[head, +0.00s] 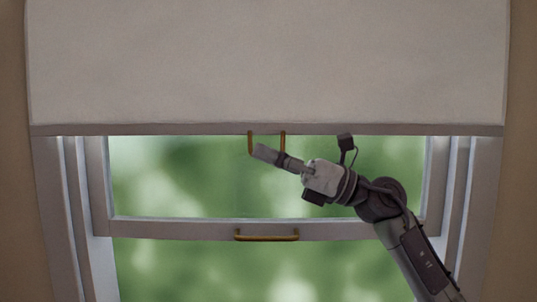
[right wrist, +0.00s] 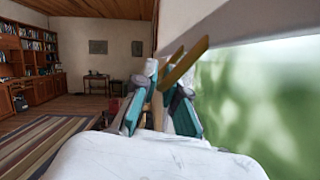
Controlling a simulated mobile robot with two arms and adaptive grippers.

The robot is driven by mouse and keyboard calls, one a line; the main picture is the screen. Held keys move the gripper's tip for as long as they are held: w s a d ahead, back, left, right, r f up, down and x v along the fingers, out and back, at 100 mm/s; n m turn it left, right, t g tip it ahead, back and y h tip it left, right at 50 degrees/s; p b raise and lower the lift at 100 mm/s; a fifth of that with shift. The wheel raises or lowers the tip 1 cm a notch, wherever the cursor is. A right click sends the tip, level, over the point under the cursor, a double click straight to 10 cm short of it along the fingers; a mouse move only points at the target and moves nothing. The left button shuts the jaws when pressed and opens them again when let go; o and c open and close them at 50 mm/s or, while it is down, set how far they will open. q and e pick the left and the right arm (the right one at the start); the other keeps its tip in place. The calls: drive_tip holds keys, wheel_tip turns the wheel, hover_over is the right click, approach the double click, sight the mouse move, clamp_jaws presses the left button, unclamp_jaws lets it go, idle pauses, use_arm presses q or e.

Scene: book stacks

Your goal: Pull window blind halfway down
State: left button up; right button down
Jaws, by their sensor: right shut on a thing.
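The window blind (head: 265,65) is a pale fabric sheet covering the upper part of the window. Its bottom bar (head: 390,129) hangs above the middle rail. A brass pull handle (head: 283,139) hangs from the bar's middle. My right gripper (head: 264,153) is at this handle and hides its lower part. In the right wrist view my right gripper (right wrist: 158,100) is shut on the brass handle (right wrist: 186,62), which slants up between its fingers. The blind's edge also shows there (right wrist: 195,28). My left gripper is in neither view.
A second brass handle (head: 266,235) is fixed to the window's middle rail (head: 180,228), below my right gripper. White window frame sides stand left and right. The right wrist view shows a room with bookshelves (right wrist: 32,55), a striped rug (right wrist: 45,145) and a small table (right wrist: 97,83).

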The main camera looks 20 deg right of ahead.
drive_tip(key=c, duration=1.3)
unclamp_jaws()
drive_tip(key=shift+o, duration=0.2)
drive_tip(key=v, duration=1.2)
